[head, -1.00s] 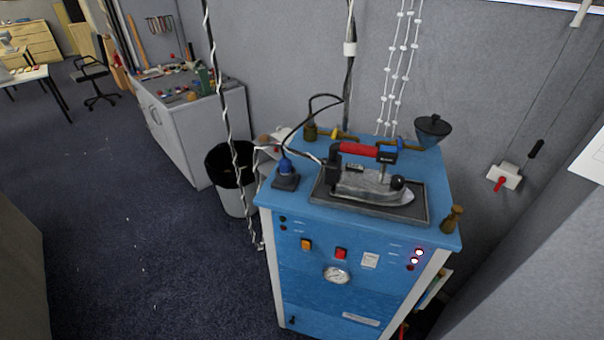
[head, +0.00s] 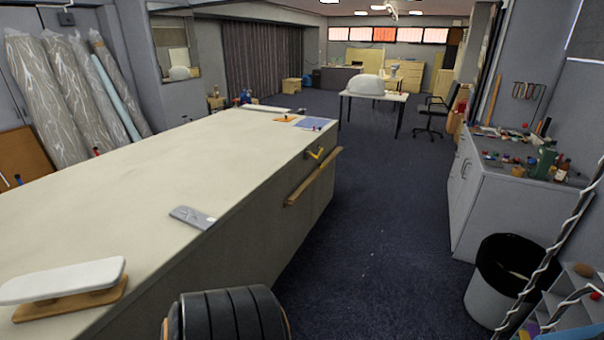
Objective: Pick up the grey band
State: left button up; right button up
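A small flat grey strip (head: 192,217) lies on the long cloth-covered table (head: 200,155), close to its right edge. It may be the grey band, but its exact form is hard to tell at this size. Nothing touches it from above. Neither of my grippers shows in the head view, so their states and their distance from the strip cannot be seen.
A white padded board on a wooden base (head: 66,283) stands at the table's near left. Yellow and blue pieces lie near the far end. A black-lined bin (head: 502,280) and a grey cabinet (head: 510,195) stand right. The dark floor (head: 375,225) between is clear.

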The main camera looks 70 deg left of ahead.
aim_at(204, 221)
jog(key=u, duration=3)
